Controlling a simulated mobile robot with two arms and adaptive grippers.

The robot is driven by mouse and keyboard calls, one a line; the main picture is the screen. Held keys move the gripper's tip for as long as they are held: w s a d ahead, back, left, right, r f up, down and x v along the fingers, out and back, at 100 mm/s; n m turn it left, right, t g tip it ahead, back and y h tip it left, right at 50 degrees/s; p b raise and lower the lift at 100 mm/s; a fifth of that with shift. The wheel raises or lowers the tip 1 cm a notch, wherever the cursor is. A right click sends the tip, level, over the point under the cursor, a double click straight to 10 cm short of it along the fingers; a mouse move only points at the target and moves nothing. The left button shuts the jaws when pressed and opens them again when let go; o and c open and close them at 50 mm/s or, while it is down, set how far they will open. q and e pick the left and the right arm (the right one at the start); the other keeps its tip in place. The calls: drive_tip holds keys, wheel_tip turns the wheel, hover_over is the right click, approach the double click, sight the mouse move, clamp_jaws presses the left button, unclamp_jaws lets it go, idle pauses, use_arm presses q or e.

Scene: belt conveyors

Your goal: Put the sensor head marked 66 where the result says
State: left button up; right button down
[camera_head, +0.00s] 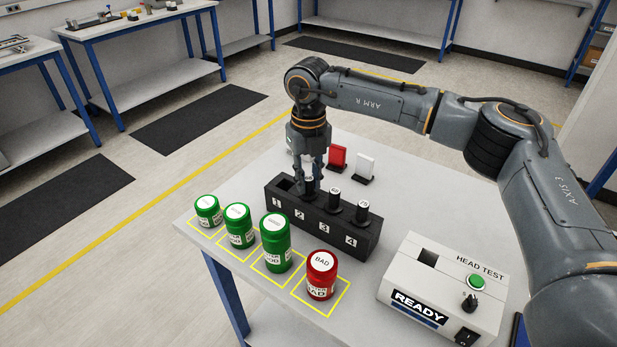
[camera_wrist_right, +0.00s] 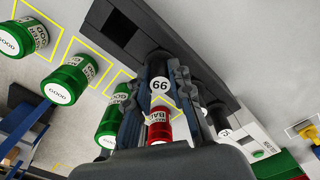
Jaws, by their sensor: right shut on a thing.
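My right gripper (camera_head: 309,188) is over slot 2 of the black rack (camera_head: 325,228), fingers shut around the dark sensor head marked 66 (camera_wrist_right: 160,87). The head is upright at slot 2; I cannot tell how far it sits in the slot. Slot 1 looks empty; dark heads stand at slot 3 (camera_head: 334,200) and slot 4 (camera_head: 362,210). The head tester (camera_head: 445,285) shows READY, with a green button. Three green jars (camera_head: 208,210), (camera_head: 239,226), (camera_head: 276,243) with GOOD labels and a red BAD jar (camera_head: 322,275) stand in front of the rack. My left gripper is out of view.
A red card (camera_head: 337,157) and a white card (camera_head: 364,166) stand behind the rack. Yellow outlines mark the jars' places on the white table (camera_head: 425,185). Tester and rack stand apart, with bare tabletop between them.

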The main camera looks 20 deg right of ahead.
drive_tip(key=shift+f, duration=0.1)
drive_tip(key=c, duration=1.1)
unclamp_jaws()
wheel_tip(320, 180, up, 12)
